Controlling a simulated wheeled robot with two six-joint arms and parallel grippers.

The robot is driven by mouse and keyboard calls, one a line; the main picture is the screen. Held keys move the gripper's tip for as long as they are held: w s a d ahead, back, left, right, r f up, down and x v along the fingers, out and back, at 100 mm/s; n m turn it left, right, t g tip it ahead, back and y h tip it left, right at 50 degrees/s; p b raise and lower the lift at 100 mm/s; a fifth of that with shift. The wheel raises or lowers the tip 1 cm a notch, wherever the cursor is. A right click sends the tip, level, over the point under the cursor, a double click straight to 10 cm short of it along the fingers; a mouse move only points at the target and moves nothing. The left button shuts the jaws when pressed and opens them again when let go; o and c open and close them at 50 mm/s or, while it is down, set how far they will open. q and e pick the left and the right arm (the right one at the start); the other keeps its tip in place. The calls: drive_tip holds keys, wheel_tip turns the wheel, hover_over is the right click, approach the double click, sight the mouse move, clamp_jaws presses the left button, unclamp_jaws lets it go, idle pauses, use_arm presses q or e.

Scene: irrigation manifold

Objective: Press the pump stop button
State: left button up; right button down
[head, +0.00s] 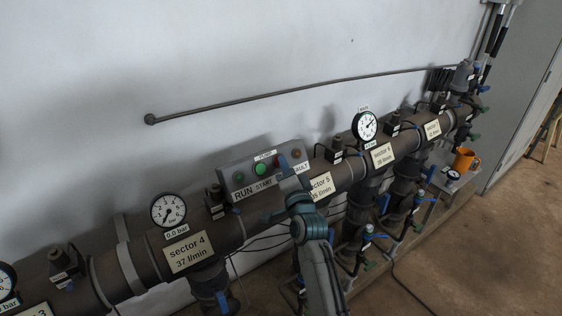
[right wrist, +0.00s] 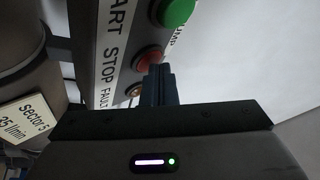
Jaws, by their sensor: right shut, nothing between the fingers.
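The control box (head: 232,168) is mounted above the manifold pipe, with labels reading RUN, START and FAULT in the head view. The red stop button (right wrist: 147,57) sits beside the STOP label in the right wrist view, between the green start button (right wrist: 178,12) and the fault lamp (right wrist: 134,90). My right gripper (right wrist: 160,70) is shut and empty. Its fingertips overlap the lower edge of the red button in that view; I cannot tell whether they touch it. In the head view my right gripper (head: 284,168) covers the STOP label. My left gripper is not in view.
The manifold pipe (head: 227,229) runs diagonally below the box, with gauges (head: 168,210), valves and sector plates (head: 188,252). A thin rod (head: 290,95) crosses the wall above. An orange mug (head: 464,160) stands far right.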

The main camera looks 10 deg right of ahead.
idle(0.4)
drive_tip(key=shift+s+d+r+p, duration=0.25)
drive_tip(key=shift+s+r+p, duration=0.25)
drive_tip(key=shift+s+p, duration=0.2)
drive_tip(key=s+p, duration=0.1)
drive_tip(key=s+d+r+p, duration=0.1)
drive_tip(key=s+r+p, duration=0.1)
drive_tip(key=s, duration=0.1)
drive_tip(key=shift+s+d+r, duration=0.1)
drive_tip(key=shift+d+r, duration=0.15)
idle(0.7)
